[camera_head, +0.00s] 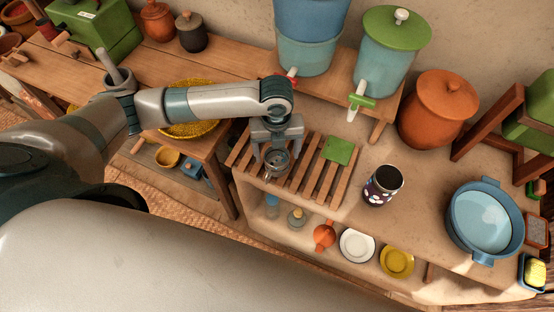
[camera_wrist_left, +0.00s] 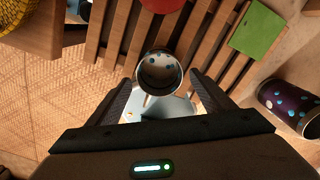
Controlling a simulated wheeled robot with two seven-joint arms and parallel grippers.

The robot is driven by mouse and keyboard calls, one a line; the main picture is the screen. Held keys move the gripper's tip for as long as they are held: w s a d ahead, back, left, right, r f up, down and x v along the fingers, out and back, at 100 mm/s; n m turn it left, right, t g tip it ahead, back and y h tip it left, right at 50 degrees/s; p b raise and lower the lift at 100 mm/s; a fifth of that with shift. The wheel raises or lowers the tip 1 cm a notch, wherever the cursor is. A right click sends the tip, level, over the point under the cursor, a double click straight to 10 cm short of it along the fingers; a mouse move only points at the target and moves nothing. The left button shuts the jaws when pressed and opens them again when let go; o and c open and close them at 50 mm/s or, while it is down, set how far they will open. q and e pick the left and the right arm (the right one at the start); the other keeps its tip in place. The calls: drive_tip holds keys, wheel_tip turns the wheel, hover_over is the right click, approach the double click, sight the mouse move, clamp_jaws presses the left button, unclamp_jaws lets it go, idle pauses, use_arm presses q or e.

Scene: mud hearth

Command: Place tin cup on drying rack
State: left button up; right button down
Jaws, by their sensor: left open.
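A small grey metal cup with spots (camera_head: 277,160) is at the front part of the slatted wooden drying rack (camera_head: 334,185). In the left wrist view, the cup (camera_wrist_left: 160,72) has its round mouth facing the camera. My left gripper (camera_head: 276,150) is open above the rack, and its fingers stand on either side of the cup. I cannot tell whether the fingers touch it. The cup's base is hidden. My right gripper is not in view.
A green cloth (camera_head: 339,150) lies on the rack's slats. A blue basin (camera_head: 486,218), a clay pot (camera_head: 438,108) and two water dispensers with taps stand around the counter. Plates and bottles sit on the shelf below. The counter around the dark cup is mostly clear.

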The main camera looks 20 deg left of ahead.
use_arm(q)
drive_tip(key=shift+r+b, duration=0.55)
drive_tip(key=shift+r, duration=2.35)
